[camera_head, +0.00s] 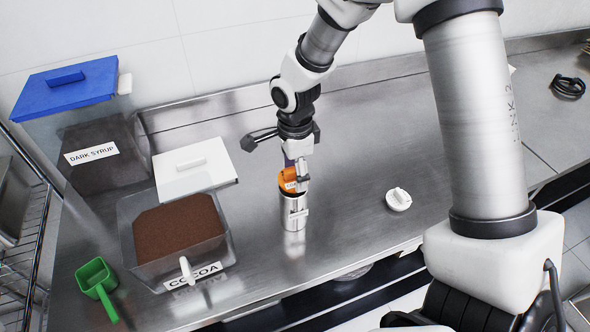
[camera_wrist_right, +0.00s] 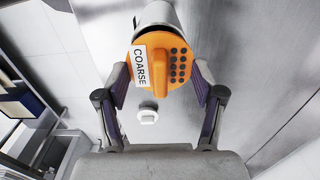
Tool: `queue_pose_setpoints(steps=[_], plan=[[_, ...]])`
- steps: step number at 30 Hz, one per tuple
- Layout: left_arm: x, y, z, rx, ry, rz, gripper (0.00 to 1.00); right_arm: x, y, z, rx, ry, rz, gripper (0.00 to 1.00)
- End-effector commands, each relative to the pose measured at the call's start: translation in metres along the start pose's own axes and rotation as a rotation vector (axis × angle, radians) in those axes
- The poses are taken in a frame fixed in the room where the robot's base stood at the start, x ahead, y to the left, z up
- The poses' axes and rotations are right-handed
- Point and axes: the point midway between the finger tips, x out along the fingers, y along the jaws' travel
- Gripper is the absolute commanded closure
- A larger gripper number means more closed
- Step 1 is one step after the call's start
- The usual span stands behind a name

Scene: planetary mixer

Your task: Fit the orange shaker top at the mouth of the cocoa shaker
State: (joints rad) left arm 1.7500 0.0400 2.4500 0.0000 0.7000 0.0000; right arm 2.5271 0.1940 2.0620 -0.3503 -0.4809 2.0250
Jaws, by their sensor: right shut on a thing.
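The orange shaker top (camera_head: 288,182), marked COARSE, is in my right gripper (camera_head: 295,172). The right wrist view shows the orange top (camera_wrist_right: 172,50) with its raised grip and dark holes, with a finger of the right gripper (camera_wrist_right: 160,78) on each side. The metal cocoa shaker (camera_head: 293,212) stands upright on the counter just below the top. Part of the shaker shows behind the top in the right wrist view (camera_wrist_right: 158,12). The top is at the shaker's mouth; I cannot tell whether it is seated. My left gripper is not in view.
A clear cocoa bin (camera_head: 215,255) and a white lid (camera_head: 195,177) are to the left. A green scoop (camera_head: 97,277) lies at the front left. A blue-lidded dark syrup bin (camera_head: 92,160) stands behind. A white round lid (camera_head: 398,200) lies right of the shaker, with clear counter around it.

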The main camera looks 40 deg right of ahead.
Motion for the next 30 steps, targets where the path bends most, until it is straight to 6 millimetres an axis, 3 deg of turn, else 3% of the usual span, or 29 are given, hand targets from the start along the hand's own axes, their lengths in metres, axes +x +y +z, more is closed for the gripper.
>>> queue_pose_setpoints(steps=[30], plan=[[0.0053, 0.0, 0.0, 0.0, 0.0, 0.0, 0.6, 0.0059, 0.0001, 0.0008, 0.0, 0.0, 0.0, 0.56]])
